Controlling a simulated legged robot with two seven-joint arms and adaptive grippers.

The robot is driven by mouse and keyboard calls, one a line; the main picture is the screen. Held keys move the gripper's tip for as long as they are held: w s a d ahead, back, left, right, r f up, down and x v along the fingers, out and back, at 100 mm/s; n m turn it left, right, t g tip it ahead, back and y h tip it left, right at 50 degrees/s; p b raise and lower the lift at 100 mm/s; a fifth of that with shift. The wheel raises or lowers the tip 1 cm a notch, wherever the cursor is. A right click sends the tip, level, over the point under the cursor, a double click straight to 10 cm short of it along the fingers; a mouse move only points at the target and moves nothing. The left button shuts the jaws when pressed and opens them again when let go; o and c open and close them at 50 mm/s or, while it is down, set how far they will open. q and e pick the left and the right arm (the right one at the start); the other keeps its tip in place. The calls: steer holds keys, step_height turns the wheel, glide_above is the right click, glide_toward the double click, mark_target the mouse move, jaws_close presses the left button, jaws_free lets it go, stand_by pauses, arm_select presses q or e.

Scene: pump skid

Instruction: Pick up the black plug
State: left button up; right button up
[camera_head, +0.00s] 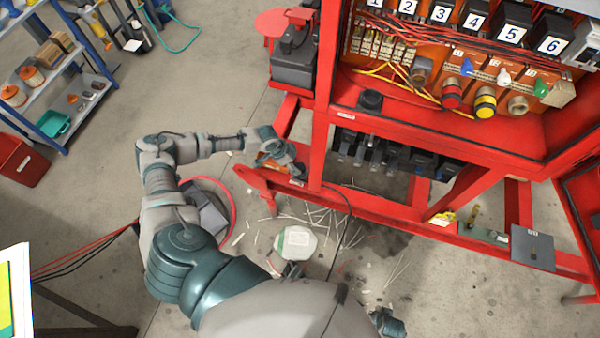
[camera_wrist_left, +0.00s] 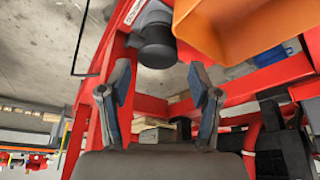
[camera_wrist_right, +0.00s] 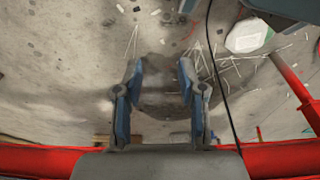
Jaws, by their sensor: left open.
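The black plug (camera_head: 370,101) stands on the red ledge of the skid, below the left part of the panel, in the head view. My left gripper (camera_head: 282,160) is at the left side of the red frame, left of the plug and apart from it. In the left wrist view my left gripper (camera_wrist_left: 160,72) is open, with nothing between its fingers. A dark cylinder (camera_wrist_left: 156,42) shows beyond its fingertips; I cannot tell for sure if it is the plug. My right gripper (camera_wrist_right: 160,70) is open and empty in the right wrist view, over the floor.
The panel holds a red connector (camera_head: 452,93) and a yellow connector (camera_head: 485,102). An orange part (camera_wrist_left: 235,30) fills the upper right of the left wrist view. Red frame beams (camera_head: 400,215) surround the skid. Debris and a white-topped object (camera_head: 296,242) lie on the floor.

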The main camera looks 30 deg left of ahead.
mark_target(300, 167)
arm_select(q)
steer(key=b+x, duration=0.1)
steer(key=x, duration=0.4)
steer(key=shift+d+f, duration=0.1)
steer(key=shift+w+d+f, duration=0.15)
steer(key=shift+f, duration=0.15)
steer(key=shift+r, duration=0.1)
steer(key=shift+c, duration=0.4)
steer(key=c, duration=1)
arm_select(e)
steer(key=r, duration=0.1)
steer(key=w+r, duration=0.1)
steer(key=r, duration=0.1)
steer(key=shift+a+r, duration=0.15)
